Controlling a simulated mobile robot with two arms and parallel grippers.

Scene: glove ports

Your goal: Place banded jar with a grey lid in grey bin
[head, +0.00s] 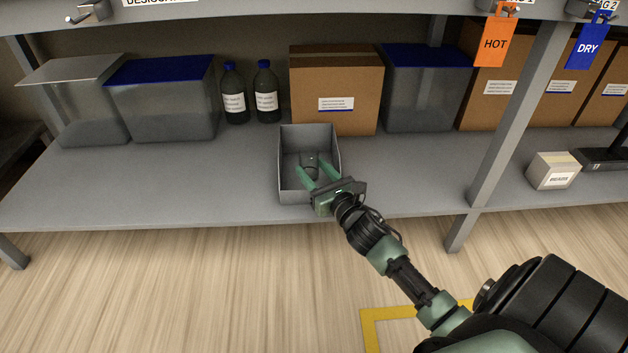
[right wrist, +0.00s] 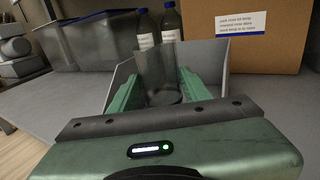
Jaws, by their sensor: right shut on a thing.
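The grey bin (head: 284,178) is an open box standing near the front edge of the lower shelf; its wall also shows in the right wrist view (right wrist: 206,62). My right gripper (head: 317,172) reaches into the bin from the front right. Its green fingers are shut on a small grey jar (head: 310,158), which is inside the bin's outline. In the right wrist view the jar (right wrist: 160,77) looks see-through and upright between the fingers. I cannot make out its band, or whether it touches the bin floor. My left gripper is not in view.
Behind the bin stand a cardboard box (head: 336,88), two dark bottles (head: 266,92) and blue-lidded tubs (head: 160,105). A shelf post (head: 515,115) rises to the right, with a small box (head: 553,171) beyond it. The shelf left of the bin (head: 180,185) is clear.

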